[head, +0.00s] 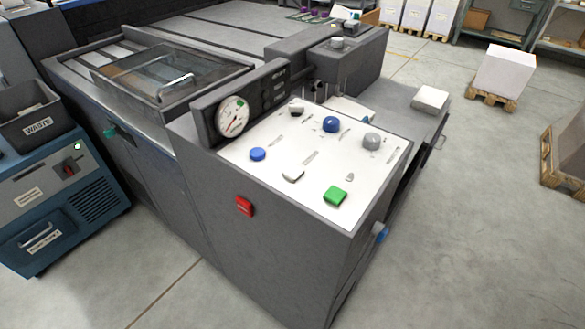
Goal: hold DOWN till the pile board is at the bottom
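The grey machine (190,190) fills the middle of the head view. Its sloping white control panel (315,160) carries a blue button (257,154), a larger blue knob (331,124), a grey knob (371,140), a green square button (335,196), a white-topped button (293,175) and a dark-and-white knob (297,105). Their labels are too small to read, so I cannot tell which is DOWN. I cannot make out the pile board or its height. My gripper is not in view, and nothing is seen touching the panel.
A red button (244,205) is on the machine's front face and a blue knob (381,232) on its right side. A round gauge (232,117) stands behind the panel. A blue cabinet (65,195) with a waste bin (38,115) is at left. Floor at right is open before the pallets (565,165).

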